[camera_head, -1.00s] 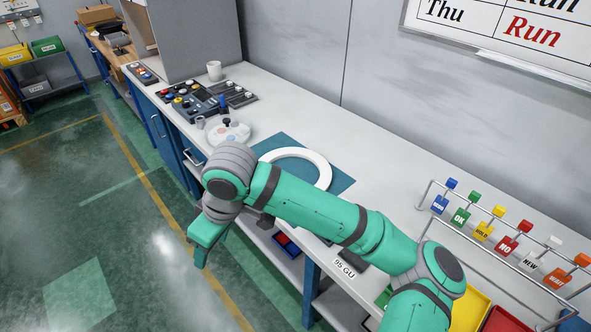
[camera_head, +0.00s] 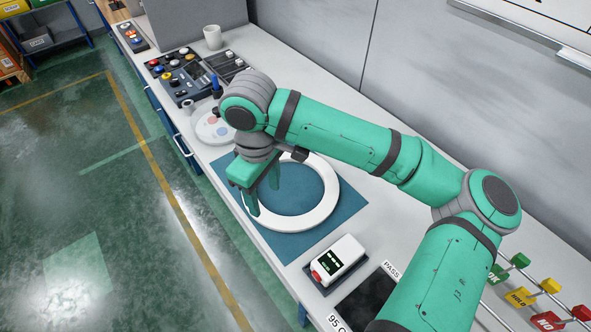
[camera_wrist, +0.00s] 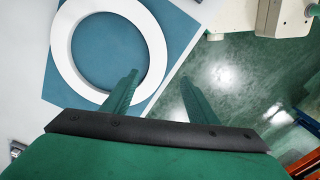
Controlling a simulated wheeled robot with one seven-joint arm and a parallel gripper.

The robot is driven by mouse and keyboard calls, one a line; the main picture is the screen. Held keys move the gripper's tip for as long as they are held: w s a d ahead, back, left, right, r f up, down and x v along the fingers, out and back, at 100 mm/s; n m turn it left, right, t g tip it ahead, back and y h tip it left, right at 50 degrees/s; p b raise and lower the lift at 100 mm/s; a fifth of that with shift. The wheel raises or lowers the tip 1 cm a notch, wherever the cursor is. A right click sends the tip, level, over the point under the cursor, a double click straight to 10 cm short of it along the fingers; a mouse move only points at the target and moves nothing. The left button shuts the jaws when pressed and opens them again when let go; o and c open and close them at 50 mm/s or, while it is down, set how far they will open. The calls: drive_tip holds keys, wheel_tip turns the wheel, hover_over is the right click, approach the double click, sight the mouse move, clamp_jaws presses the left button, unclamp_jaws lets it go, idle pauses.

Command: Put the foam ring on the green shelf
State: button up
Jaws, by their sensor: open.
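The foam ring, a flat white ring (camera_head: 327,205), lies on a blue mat (camera_head: 285,245) on the workbench. It also shows in the wrist view (camera_wrist: 61,50). My gripper (camera_head: 262,195) is open and empty, pointing down at the ring's front-left rim. In the wrist view my gripper (camera_wrist: 158,80) has its left finger overlapping the ring's band and its right finger out past the mat, over the floor. I cannot tell how high the fingertips are above the ring. I cannot make out a green shelf in the current views.
A white device with a small screen (camera_head: 338,258) stands right of the mat. A rounded grey-white unit (camera_head: 212,128), a button panel (camera_head: 180,85) and a mug (camera_head: 213,37) lie beyond. Coloured tags (camera_head: 520,298) hang at lower right. Open floor (camera_head: 100,190) lies left of the bench.

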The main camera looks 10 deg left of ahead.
hover_over(267, 218)
drive_tip(key=f, duration=0.5)
drive_tip(key=shift+d+f, duration=0.25)
drive_tip(key=shift+d, duration=0.1)
drive_tip(key=shift+a+f, duration=0.15)
drive_tip(key=shift+f, duration=1.15)
drive_tip(key=shift+a+f, duration=0.15)
drive_tip(key=shift+f, duration=1.15)
drive_tip(key=shift+c, duration=0.7)
drive_tip(key=c, duration=1.1)
drive_tip(key=shift+r, duration=0.1)
